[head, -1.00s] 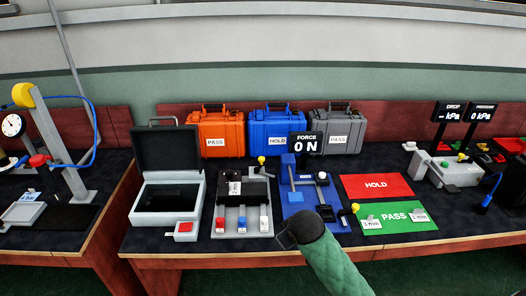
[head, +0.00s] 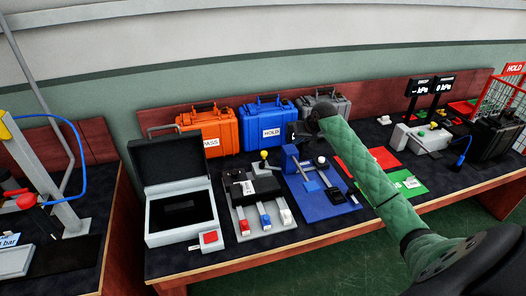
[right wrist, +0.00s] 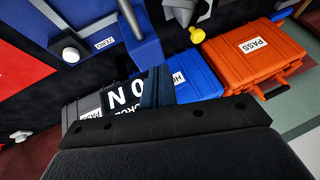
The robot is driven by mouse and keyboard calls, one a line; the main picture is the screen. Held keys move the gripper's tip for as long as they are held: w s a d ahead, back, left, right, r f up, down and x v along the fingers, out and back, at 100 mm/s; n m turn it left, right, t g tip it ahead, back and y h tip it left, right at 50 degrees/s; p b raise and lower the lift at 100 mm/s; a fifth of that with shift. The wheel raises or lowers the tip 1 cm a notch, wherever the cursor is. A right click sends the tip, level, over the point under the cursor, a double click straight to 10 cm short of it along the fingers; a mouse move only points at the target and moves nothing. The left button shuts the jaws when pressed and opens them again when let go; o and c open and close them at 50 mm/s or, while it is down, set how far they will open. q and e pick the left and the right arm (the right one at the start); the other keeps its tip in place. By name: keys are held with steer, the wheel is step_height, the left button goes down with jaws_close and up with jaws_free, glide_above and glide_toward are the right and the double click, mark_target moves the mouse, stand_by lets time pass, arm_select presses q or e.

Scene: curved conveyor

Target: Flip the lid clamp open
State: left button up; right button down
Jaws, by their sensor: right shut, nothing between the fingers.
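My right gripper (head: 316,120) is shut and empty, raised in front of the grey case and above the blue force stand (head: 318,203). In the right wrist view its fingers (right wrist: 157,85) cover part of the force display. A grey fixture (head: 262,222) holds a black block (head: 250,187), with a yellow knob (head: 264,155) behind it. The same yellow knob appears to show in the right wrist view (right wrist: 197,35). A light grey test unit (head: 420,138) with coloured knobs stands further right. I cannot tell for sure which part is the lid clamp. My left gripper is out of view.
An open grey case (head: 180,240) stands left of the fixture. Orange (head: 209,131), blue (head: 268,126) and grey (head: 322,104) cases line the back. Red (head: 350,155) and green mats lie partly behind my arm. A black case (head: 497,135) and red basket are far right.

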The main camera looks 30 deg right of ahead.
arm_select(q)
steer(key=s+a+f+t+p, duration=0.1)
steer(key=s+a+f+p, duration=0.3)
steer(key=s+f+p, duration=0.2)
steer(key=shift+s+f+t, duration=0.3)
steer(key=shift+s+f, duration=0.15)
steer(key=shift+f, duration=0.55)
arm_select(e)
steer(key=w+a+f+m+y, duration=0.1)
steer(key=w+a+f+m, duration=0.1)
steer(key=w+a+f, duration=0.4)
steer(key=shift+w+d+x, duration=0.2)
steer(key=shift+d+x, duration=0.1)
steer(key=shift+x, duration=1.45)
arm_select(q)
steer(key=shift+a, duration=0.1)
arm_select(e)
steer(key=shift+a, duration=0.1)
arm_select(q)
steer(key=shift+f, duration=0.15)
arm_select(e)
steer(key=shift+w, duration=0.1)
